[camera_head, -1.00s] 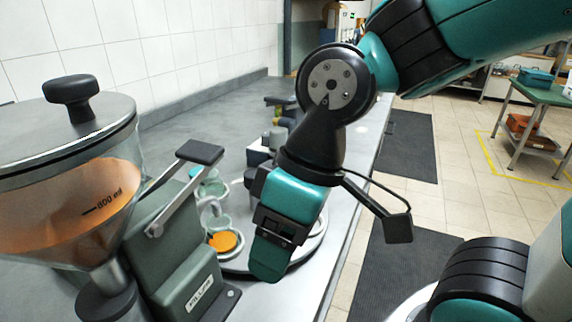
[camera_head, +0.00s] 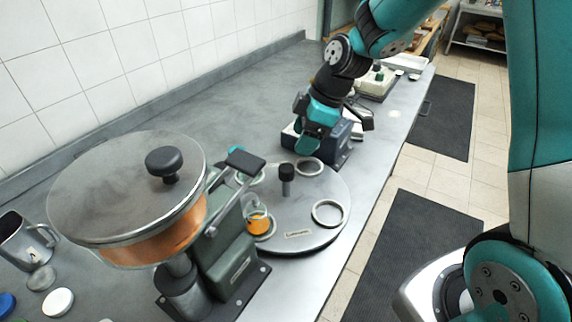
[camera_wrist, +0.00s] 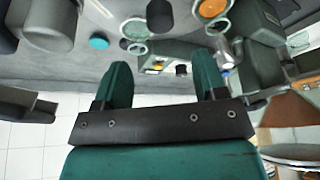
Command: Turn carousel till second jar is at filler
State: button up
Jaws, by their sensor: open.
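The carousel (camera_head: 290,232) is a round grey disc with a black centre knob (camera_head: 287,176), standing on the counter right of the filler. Two empty ring seats show on it. A jar with orange contents (camera_head: 258,224) sits at its left edge, close beside the filler (camera_head: 226,258); it also shows in the wrist view (camera_wrist: 212,9). An empty glass jar (camera_wrist: 135,28) shows near it in the wrist view, largely hidden behind the filler lever in the head view. My gripper (camera_head: 306,138) is beyond the carousel's far edge; its fingers (camera_wrist: 162,80) are apart with nothing between them.
A dark device (camera_head: 336,148) stands behind the carousel, near my gripper. A metal jug (camera_head: 27,243) and a white lid (camera_head: 59,301) lie far left. The back counter is largely clear.

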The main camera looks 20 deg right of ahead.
aim_at(286, 167)
jog(key=p+x, duration=0.1)
jog(key=x, duration=0.9)
jog(key=shift+f, duration=0.15)
jog(key=shift+c, duration=0.2)
grip_shut()
jog(key=shift+a, duration=0.1)
